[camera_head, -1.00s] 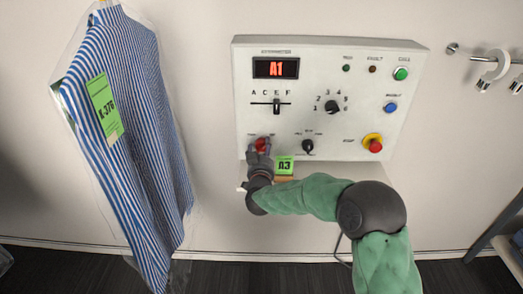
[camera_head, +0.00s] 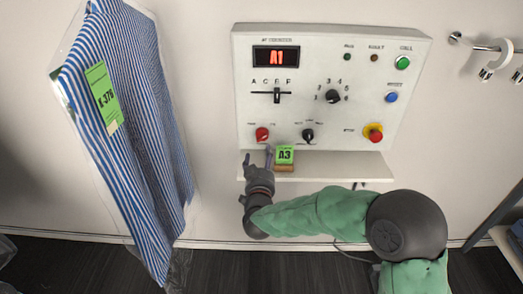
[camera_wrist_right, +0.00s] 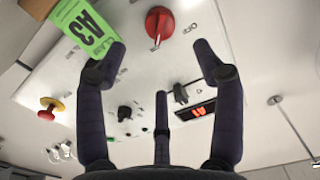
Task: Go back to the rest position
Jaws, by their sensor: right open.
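My right gripper (camera_head: 258,160) is open and empty, just below the red knob (camera_head: 262,134) at the lower left of the white control panel (camera_head: 220,90). In the right wrist view my gripper's fingers (camera_wrist_right: 160,75) are spread wide, and the red knob (camera_wrist_right: 159,24) shows beyond them, apart from them. The panel display (camera_head: 276,57) reads A1. My right arm reaches in from the lower right in a green sleeve. My left gripper is not in view.
A green A3 tag (camera_head: 285,155) stands in a small block on the shelf (camera_head: 340,165) below the panel, close to my right gripper. A rail with hooks (camera_head: 485,48) is at upper right.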

